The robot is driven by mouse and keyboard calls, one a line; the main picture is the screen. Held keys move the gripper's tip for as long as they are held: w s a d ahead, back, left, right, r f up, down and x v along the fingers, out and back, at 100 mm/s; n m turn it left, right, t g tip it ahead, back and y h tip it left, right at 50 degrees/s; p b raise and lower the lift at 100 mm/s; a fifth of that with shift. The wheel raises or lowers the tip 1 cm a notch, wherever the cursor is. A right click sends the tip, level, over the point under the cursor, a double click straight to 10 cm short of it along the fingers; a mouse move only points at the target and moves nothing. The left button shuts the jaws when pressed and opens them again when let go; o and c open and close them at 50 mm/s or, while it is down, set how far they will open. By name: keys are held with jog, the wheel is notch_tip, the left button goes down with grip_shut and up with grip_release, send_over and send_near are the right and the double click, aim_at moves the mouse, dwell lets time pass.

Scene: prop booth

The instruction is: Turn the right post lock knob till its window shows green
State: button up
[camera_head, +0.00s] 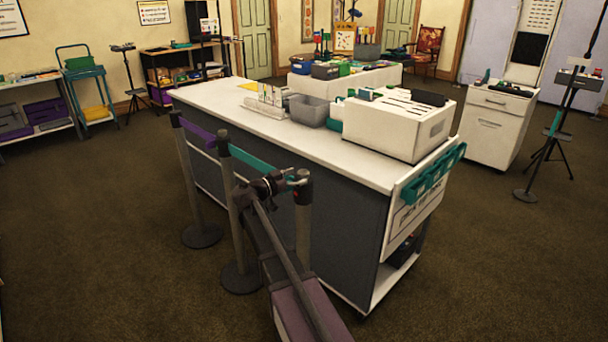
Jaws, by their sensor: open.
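Three grey belt posts stand along the near long side of the white counter. The right post (303,218) is nearest me, with a dark cap (303,178) on top. A teal belt (255,160) runs to it from the middle post (233,200). A purple belt (198,133) joins the middle post to the left post (188,180). My gripper (284,181) is open, close to the left side of the right post's head. I cannot tell whether it touches.
The white counter (235,105) stands right behind the posts and carries a white box (385,132) and a grey bin (309,110). Teal handles (432,178) stick out at its right end. Round post bases (203,236) lie on the carpet. Open carpet lies left.

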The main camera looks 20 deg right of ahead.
jog(key=shift+w+d, duration=0.15)
jog(key=shift+d, duration=0.55)
jog(key=shift+w+d, duration=0.1)
jog(key=shift+d, duration=0.55)
jog(key=shift+c, duration=0.2)
jog(key=c, duration=1.1)
